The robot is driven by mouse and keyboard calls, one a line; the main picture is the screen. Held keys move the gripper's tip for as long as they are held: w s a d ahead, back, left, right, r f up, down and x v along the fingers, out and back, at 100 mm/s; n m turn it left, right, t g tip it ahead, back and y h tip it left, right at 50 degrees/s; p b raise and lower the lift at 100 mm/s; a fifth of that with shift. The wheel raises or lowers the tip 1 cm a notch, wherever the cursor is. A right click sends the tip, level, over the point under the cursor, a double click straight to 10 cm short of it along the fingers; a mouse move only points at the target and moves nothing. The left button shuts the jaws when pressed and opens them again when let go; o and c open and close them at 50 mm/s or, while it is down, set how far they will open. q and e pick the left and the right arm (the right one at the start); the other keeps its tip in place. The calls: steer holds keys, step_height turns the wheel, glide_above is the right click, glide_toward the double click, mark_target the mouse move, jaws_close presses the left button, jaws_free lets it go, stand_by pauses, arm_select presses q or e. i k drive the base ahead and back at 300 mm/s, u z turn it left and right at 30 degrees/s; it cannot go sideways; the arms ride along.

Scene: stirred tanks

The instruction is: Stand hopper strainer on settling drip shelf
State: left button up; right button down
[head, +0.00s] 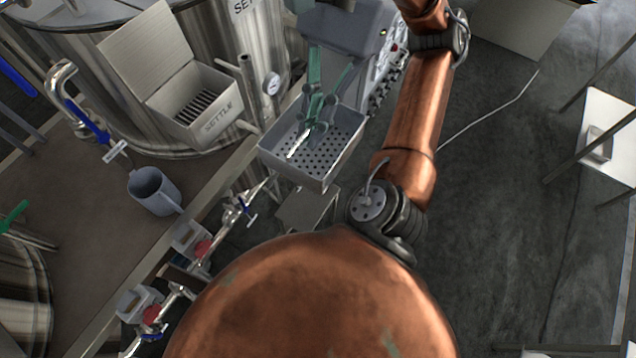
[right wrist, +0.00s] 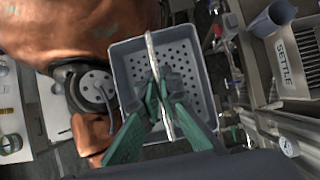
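The hopper strainer (head: 341,160) is a grey rectangular tray with a perforated floor and a pale bar across its middle. It also shows in the right wrist view (right wrist: 126,70). My right gripper (head: 308,128) has its teal fingers closed on the bar from both sides, seen in the right wrist view (right wrist: 160,90). The strainer hangs roughly level, apart from the tank. The settling drip shelf (head: 220,120) is a metal box marked SETTLE with a slotted grille and a raised back panel, left of the strainer. It shows in the right wrist view (right wrist: 284,58). My left gripper is not in view.
A large steel tank (head: 235,50) with a gauge (head: 271,83) stands behind the shelf. A grey-blue mug (head: 153,190) stands on the brown worktop below a blue-handled tap (head: 85,120). Valves line the worktop's edge.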

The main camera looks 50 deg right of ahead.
mark_target(302, 217)
steer(key=k, duration=0.2)
steer(key=z, duration=2.65)
steer(key=k, duration=0.4)
steer(key=u, duration=2.05)
